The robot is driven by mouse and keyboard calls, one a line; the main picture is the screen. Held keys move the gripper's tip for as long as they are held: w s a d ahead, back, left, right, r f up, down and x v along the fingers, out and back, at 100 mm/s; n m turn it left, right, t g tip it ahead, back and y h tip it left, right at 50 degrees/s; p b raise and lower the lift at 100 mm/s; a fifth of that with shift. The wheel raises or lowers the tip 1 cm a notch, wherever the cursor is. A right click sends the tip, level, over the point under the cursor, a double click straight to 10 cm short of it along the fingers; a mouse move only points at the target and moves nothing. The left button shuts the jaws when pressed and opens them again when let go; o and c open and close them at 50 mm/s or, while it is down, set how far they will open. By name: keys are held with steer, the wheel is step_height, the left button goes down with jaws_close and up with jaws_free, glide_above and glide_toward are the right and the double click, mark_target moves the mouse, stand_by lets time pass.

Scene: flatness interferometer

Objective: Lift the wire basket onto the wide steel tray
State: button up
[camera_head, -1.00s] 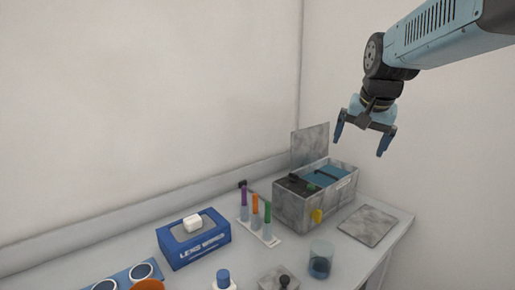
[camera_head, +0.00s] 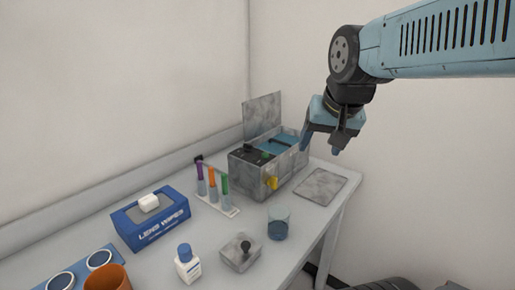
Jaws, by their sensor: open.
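A grey metal box-shaped bath (camera_head: 258,178) with an upright lid stands at the back right of the bench, with blue inside its open tank (camera_head: 284,140). A dark bar, perhaps the handle of the wire basket (camera_head: 281,148), crosses the tank. The basket's body is not clearly visible. The wide steel tray (camera_head: 320,184) lies flat and empty on the bench, to the right of the bath. My gripper (camera_head: 320,149) is open and empty, fingers pointing down. In the picture it is just right of the tank and above the tray.
Left of the bath stands a rack of capped tubes (camera_head: 213,187). In front are a glass beaker (camera_head: 278,224), a small metal block with a black knob (camera_head: 241,252), a blue-capped bottle (camera_head: 187,262), a lens wipes box (camera_head: 152,217) and an orange cup (camera_head: 107,278).

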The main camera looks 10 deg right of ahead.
steer(key=w+m, duration=0.1)
steer(key=w, duration=0.1)
steer(key=w+m, duration=0.2)
steer(key=w, duration=0.1)
steer(key=w+m, duration=0.2)
steer(key=w, duration=0.1)
steer(key=shift+d+r, duration=0.15)
steer(key=shift+r, duration=0.25)
steer(key=c, duration=0.4)
steer(key=m+y, duration=0.1)
steer(key=m, duration=1.8)
glide_above(282, 143)
steer(key=s+d, duration=0.1)
steer(key=s, duration=0.2)
step_height(282, 143, down, 12)
steer(key=r, duration=0.1)
steer(key=shift+g, duration=0.4)
steer(key=x, duration=0.8)
steer(key=shift+s+a+f, duration=0.1)
steer(key=shift+s+f, duration=0.05)
steer(key=shift+w+a+x, duration=0.1)
steer(key=shift+a+x, duration=0.05)
steer(key=shift+x, duration=1.2)
steer(key=shift+w+a+x, duration=0.15)
steer(key=shift+a+x, duration=0.05)
steer(key=shift+x, duration=1.15)
